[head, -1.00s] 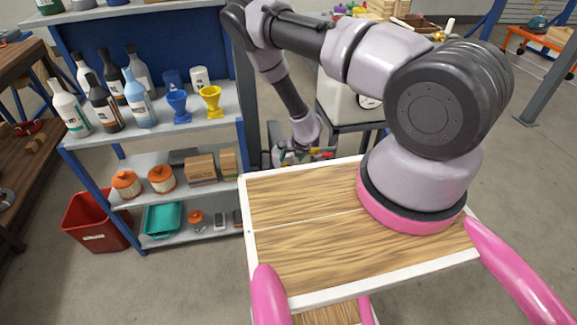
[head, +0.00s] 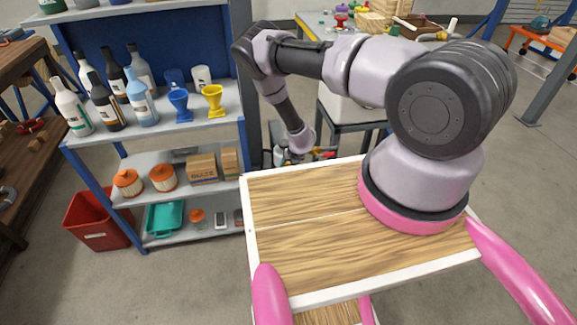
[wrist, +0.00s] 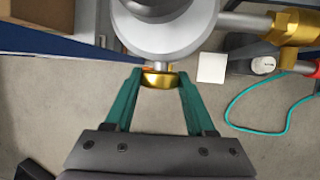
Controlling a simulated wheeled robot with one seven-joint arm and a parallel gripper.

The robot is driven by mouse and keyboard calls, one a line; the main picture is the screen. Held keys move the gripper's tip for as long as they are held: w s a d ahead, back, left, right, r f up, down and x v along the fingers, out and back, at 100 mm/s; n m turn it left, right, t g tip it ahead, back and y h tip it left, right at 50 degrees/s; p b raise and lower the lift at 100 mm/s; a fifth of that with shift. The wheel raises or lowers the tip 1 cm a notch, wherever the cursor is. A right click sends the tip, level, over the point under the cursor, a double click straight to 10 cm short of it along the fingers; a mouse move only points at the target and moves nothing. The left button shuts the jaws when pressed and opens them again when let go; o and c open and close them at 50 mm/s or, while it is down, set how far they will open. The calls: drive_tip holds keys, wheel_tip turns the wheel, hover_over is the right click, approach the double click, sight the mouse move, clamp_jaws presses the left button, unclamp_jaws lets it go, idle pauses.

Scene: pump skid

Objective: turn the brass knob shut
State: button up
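The brass knob (wrist: 160,80) is at the top middle of the wrist view, on a short stem below a round grey metal body (wrist: 165,30). My gripper (wrist: 160,75) has its two teal fingers on either side of the knob, one left and one right. Their tips lie very close to the knob's edges. I cannot tell whether they touch it. In the head view my arm reaches down behind the wooden-topped cart, and the knob is hidden there.
A brass fitting (wrist: 292,28) on a pipe and a teal cord (wrist: 235,110) lie to the right in the wrist view. A blue shelf unit (head: 150,145) with bottles and boxes stands left of my arm. A wooden-topped cart (head: 300,250) is in front.

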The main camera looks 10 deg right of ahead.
clamp_jaws()
drive_tip(key=shift+d, duration=0.15)
drive_tip(key=y, duration=0.3)
drive_tip(key=shift+d+f+m, duration=0.1)
drive_tip(key=shift+d+m, duration=0.15)
drive_tip(key=shift+m, duration=0.15)
drive_tip(key=shift+d+f+m+t+y, duration=0.1)
drive_tip(key=shift+m+t+y, duration=0.2)
drive_tip(key=shift+y, duration=0.9)
drive_tip(key=y, duration=0.2)
drive_tip(key=m+y, duration=0.1)
drive_tip(key=y, duration=0.1)
drive_tip(key=shift+f+t, duration=0.25)
drive_tip(key=shift+t, duration=0.05)
drive_tip(key=shift+f+m+y, duration=0.1)
drive_tip(key=shift+m+y, duration=0.3)
drive_tip(key=shift+y, duration=1.1)
